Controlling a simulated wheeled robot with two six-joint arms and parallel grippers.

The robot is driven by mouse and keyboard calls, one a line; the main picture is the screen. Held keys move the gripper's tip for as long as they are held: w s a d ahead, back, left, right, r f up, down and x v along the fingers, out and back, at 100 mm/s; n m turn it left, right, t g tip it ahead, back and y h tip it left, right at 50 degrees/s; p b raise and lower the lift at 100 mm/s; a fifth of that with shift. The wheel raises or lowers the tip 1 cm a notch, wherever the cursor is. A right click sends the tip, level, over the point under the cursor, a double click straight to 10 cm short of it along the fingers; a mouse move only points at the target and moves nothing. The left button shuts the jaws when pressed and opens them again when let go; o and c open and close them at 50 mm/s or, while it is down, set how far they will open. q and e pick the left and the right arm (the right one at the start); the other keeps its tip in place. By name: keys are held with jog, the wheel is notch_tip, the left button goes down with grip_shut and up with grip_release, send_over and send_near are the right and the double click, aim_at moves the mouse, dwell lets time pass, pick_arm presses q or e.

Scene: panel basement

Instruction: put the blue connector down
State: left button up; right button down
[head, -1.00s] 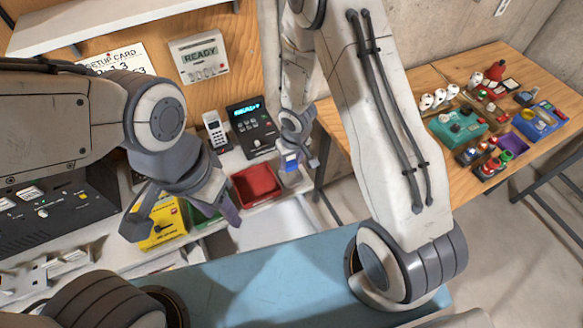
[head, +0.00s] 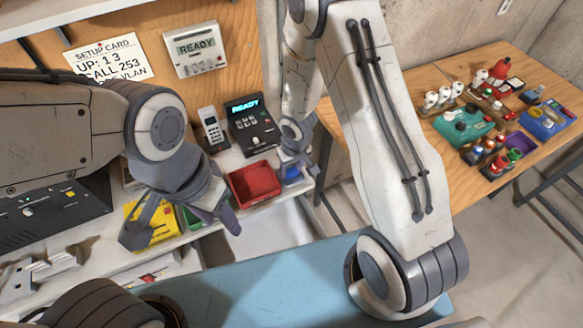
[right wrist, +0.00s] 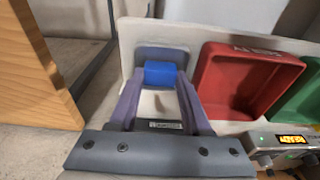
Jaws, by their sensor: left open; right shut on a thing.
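The blue connector (right wrist: 160,73) is a small blue block between the fingertips of my right gripper (right wrist: 160,88) in the right wrist view. In the head view my right gripper (head: 297,162) is low at the shelf, just right of the red tray, and partly hides the blue connector (head: 291,173). Behind the connector in the wrist view is a grey-purple square pad or tray (right wrist: 178,53); whether the connector touches it I cannot tell. My left gripper (head: 182,230) is open and empty, in front of the yellow box in the head view.
The red tray (head: 253,183) stands beside my right gripper, with a green tray (head: 194,218) further left. A phone (head: 211,129) and a console (head: 252,126) stand behind. A wooden table (head: 465,205) at the right holds several small items.

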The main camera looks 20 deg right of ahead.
jog(key=shift+c, duration=1.8)
grip_release()
jog(key=shift+r, duration=0.15)
jog(key=shift+r+p, duration=0.35)
jog(key=shift+p, duration=0.2)
jog(key=s+a+r+n+p, duration=0.15)
jog(key=r+p, duration=0.25)
jog(key=r, duration=0.6)
jog(key=s+a+r+p, duration=0.25)
jog(key=r+p, duration=0.25)
jog(key=r, duration=0.4)
jog(key=s+a+r+n+g, duration=0.1)
jog(key=s+a+r+n, duration=0.1)
jog(key=s+r, duration=0.5)
jog(key=s+a+r+n, duration=0.1)
jog(key=s+a+r, duration=0.1)
jog(key=s+r, duration=0.5)
jog(key=s, duration=0.4)
jog(key=shift+s+a+r+n+g+y, duration=0.2)
jog(key=shift+s+n+g+y, duration=0.1)
jog(key=shift+n+g, duration=0.1)
